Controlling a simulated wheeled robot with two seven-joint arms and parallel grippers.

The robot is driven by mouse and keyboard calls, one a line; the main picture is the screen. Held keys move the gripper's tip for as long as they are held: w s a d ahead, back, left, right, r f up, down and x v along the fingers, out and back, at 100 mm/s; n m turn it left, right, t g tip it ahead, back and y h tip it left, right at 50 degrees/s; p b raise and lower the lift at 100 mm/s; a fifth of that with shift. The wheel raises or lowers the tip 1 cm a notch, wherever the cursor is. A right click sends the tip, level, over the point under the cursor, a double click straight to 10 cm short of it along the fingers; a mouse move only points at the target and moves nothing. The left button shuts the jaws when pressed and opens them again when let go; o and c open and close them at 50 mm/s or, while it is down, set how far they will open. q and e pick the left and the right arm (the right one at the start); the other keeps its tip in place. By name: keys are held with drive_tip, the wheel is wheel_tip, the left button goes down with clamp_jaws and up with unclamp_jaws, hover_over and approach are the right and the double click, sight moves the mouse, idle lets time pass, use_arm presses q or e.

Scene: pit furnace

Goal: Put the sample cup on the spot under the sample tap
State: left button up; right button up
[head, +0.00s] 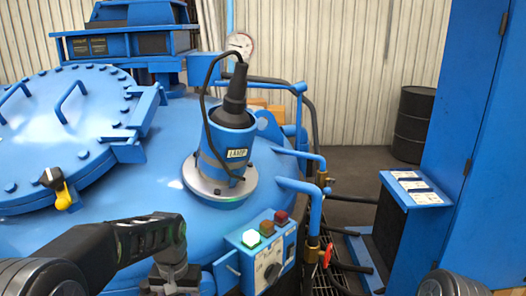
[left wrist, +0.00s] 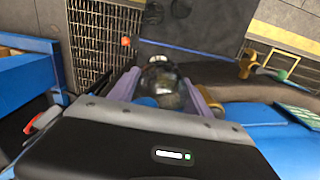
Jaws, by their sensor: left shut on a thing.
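In the left wrist view my left gripper (left wrist: 160,88) has its two pale purple fingers closed on a dark, glassy, rounded thing, which looks like the sample cup (left wrist: 161,82). The cup is above a floor with a dark grating. In the head view my left arm comes in at the lower left and its wrist bends down in front of the furnace; the fingers and cup are hidden there. Blue pipes with brass valves, one with a red handle (head: 327,255), stand right of the furnace; I cannot tell which is the sample tap. The spot under it is not clearly visible. My right gripper is out of view.
The blue furnace (head: 150,200) with its round lid (head: 65,125) and lamp housing (head: 228,150) fills the left. A blue cabinet (head: 495,130) stands right, with a black drum (head: 413,125) behind.

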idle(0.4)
use_arm(q)
drive_tip(key=s+f, duration=0.4)
drive_tip(key=f, duration=1.1)
